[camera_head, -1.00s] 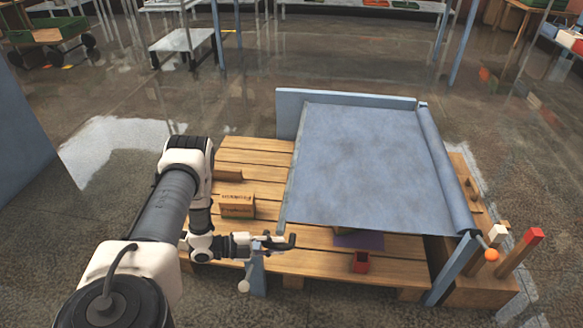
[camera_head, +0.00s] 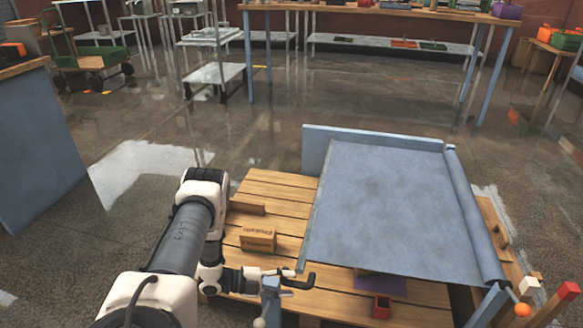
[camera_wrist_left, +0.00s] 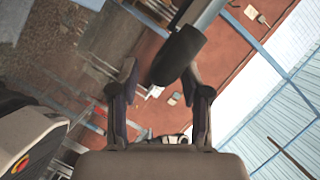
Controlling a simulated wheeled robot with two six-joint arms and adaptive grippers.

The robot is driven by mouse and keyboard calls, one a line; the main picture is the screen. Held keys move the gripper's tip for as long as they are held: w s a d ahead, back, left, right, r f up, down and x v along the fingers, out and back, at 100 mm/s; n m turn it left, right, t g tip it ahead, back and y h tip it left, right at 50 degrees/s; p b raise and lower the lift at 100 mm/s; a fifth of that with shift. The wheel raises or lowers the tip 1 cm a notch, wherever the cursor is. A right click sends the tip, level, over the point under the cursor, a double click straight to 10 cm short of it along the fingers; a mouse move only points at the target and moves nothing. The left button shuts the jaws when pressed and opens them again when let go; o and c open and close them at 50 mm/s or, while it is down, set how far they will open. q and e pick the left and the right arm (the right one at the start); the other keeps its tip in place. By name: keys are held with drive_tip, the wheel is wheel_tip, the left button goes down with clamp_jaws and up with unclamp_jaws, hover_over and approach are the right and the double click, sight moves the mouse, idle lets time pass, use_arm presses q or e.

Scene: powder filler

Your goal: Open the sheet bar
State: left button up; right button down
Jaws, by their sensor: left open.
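A blue sheet (camera_head: 390,215) is spread over the right part of a wooden pallet, with a thin bar (camera_head: 318,210) along its left edge. A dark rounded handle (camera_head: 308,281) shows by the bar's near end; whether it joins the bar is unclear. My left gripper (camera_head: 280,282) is at the pallet's near edge, just left of this handle. In the left wrist view, a dark round-ended grip (camera_wrist_left: 178,58) on a grey rod lies between the open fingers of my left gripper (camera_wrist_left: 160,80); contact cannot be told. My right gripper is not in view.
A cardboard-coloured box (camera_head: 258,238) and a small red box (camera_head: 381,306) are on the pallet (camera_head: 270,204). A blue post (camera_head: 270,300) stands by the gripper. A blue roll (camera_head: 475,215) borders the sheet's right side. Orange and red knobs stand at the near right.

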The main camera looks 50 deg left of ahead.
use_arm(q)
drive_tip(key=v, duration=1)
drive_tip(key=shift+s+a, duration=0.1)
